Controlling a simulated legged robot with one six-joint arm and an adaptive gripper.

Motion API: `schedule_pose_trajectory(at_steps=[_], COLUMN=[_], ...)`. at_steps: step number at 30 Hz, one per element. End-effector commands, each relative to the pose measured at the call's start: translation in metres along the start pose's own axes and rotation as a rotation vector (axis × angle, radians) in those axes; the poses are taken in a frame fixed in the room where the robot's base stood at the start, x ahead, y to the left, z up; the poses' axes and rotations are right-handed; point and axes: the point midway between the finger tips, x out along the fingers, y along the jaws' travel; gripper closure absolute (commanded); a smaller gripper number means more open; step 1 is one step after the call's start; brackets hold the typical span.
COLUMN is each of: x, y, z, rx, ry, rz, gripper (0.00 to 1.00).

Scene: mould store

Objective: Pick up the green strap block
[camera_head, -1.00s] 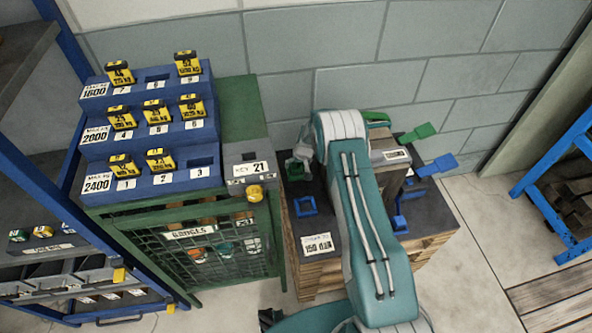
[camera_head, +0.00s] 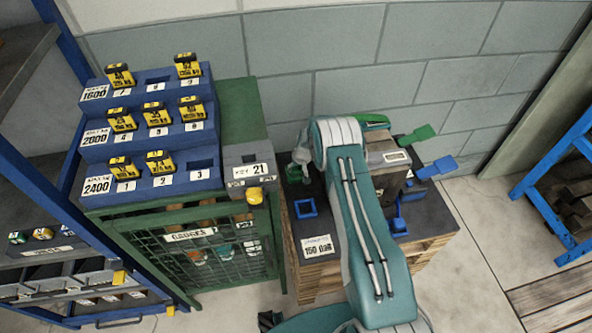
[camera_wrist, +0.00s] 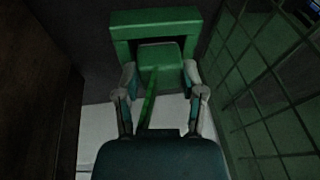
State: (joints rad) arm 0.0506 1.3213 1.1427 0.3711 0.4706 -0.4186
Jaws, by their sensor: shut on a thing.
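My gripper (camera_wrist: 160,88) is shut on a green block, which I take to be the green strap block (camera_wrist: 160,56); its fingers lie on both sides of it in the wrist view. A wider green frame (camera_wrist: 155,18) shows just beyond the block; I cannot tell whether the two touch. A thin green strip (camera_wrist: 151,98) runs down between the fingers. In the head view my gripper (camera_head: 302,152) is small and partly hidden by my arm, at the back left of the dark bench top. A green piece (camera_head: 296,174) shows just below it.
A blue square frame (camera_head: 305,207) and a weight label (camera_head: 318,246) lie on the bench top (camera_head: 335,222). A grey box (camera_head: 386,163), a green paddle (camera_head: 417,141) and a blue paddle (camera_head: 437,167) are right of my arm. A green mesh cabinet (camera_head: 215,247) stands close on the left.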

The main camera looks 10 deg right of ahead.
Motion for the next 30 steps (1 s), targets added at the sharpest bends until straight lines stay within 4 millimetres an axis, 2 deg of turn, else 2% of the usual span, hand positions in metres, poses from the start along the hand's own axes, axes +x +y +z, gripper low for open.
schedule_pose_trajectory(at_steps=[2, 3, 12, 15, 20, 30], x=[-0.006, -0.012, -0.070, -0.084, -0.094, -0.095], y=[-0.001, -0.002, -0.010, -0.012, -0.014, -0.014], z=[0.000, -0.002, -0.017, -0.021, -0.023, -0.023], rx=[0.000, 0.000, -0.001, 0.001, 0.000, 0.000], ry=[-0.004, -0.002, 0.000, 0.000, -0.002, -0.002], rz=[-0.001, -0.001, 0.000, 0.000, 0.000, 0.000], gripper=[0.90, 0.98, 0.98, 0.98, 0.98, 0.98])
